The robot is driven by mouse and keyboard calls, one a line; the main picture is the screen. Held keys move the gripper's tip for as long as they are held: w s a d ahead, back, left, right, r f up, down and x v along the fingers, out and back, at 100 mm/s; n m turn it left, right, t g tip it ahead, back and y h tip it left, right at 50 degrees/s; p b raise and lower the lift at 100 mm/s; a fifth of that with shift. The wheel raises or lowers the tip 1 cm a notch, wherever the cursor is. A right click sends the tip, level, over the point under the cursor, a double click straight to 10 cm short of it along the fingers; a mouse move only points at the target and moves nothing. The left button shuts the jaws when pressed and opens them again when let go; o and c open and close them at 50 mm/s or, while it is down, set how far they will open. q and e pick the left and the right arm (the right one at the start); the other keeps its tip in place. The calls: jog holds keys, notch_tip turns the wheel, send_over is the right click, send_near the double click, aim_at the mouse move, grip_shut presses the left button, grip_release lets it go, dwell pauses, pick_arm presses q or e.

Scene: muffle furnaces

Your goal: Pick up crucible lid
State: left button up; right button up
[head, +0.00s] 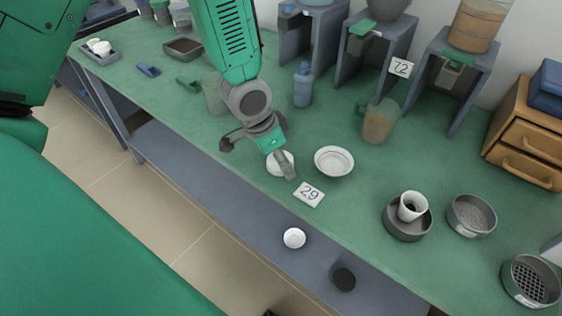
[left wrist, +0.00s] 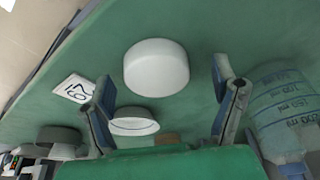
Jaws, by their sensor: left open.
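A white round piece that looks like the crucible lid (head: 273,166) lies on the green bench, partly hidden by a finger of my left gripper (head: 258,156). In the left wrist view the white lid (left wrist: 157,67) shows whole between the two spread fingertips of my left gripper (left wrist: 164,78). The gripper is open and empty; I cannot tell its exact height above the lid. A white shallow dish (head: 334,161) stands just to the right of the lid. A white crucible (head: 411,206) sits in a dark round dish (head: 407,228). My right gripper is not in view.
A card reading 29 (head: 309,194) lies near the lid. A bottle (head: 303,86), a jug (head: 377,122) and sieves (head: 471,216) stand around. A small white dish (head: 294,238) is on the lower shelf.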

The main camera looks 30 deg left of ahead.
pick_arm(q)
jog(key=shift+w+a+f, duration=0.1)
jog(key=shift+a+f, duration=0.1)
jog(key=shift+f, duration=0.1)
jog(key=shift+d+r, duration=0.1)
jog(key=shift+d, duration=0.15)
jog(key=c, duration=0.3)
jog(key=shift+d, duration=0.2)
jog(key=c, duration=0.7)
jog(key=shift+o, duration=0.2)
jog(key=shift+d+r, duration=0.1)
jog(key=shift+d, duration=0.1)
